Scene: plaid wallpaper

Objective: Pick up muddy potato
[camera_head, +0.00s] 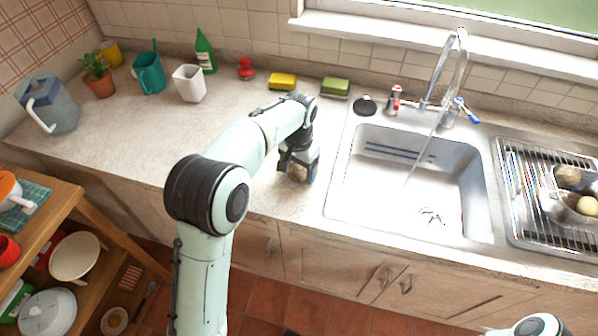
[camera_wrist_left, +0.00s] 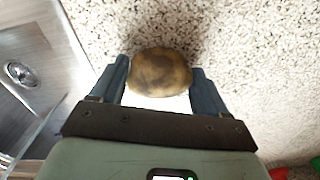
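A brown, dirt-smeared muddy potato (camera_wrist_left: 158,72) sits between the two fingers of my left gripper (camera_wrist_left: 160,82) in the left wrist view, with both fingers against its sides. In the head view this gripper (camera_head: 298,168) points down over the counter just left of the sink, and the potato (camera_head: 297,173) is mostly hidden by it. Whether the potato touches the counter is hard to tell. Only a piece of my right arm shows at the bottom right edge; its gripper is out of view.
The sink (camera_head: 410,185) with its running tap (camera_head: 447,80) is right of the gripper. A drying rack (camera_head: 530,170) with potatoes stands farther right. Yellow (camera_head: 282,81) and green (camera_head: 335,87) sponges lie behind. The counter (camera_head: 130,135) to the left is clear in front.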

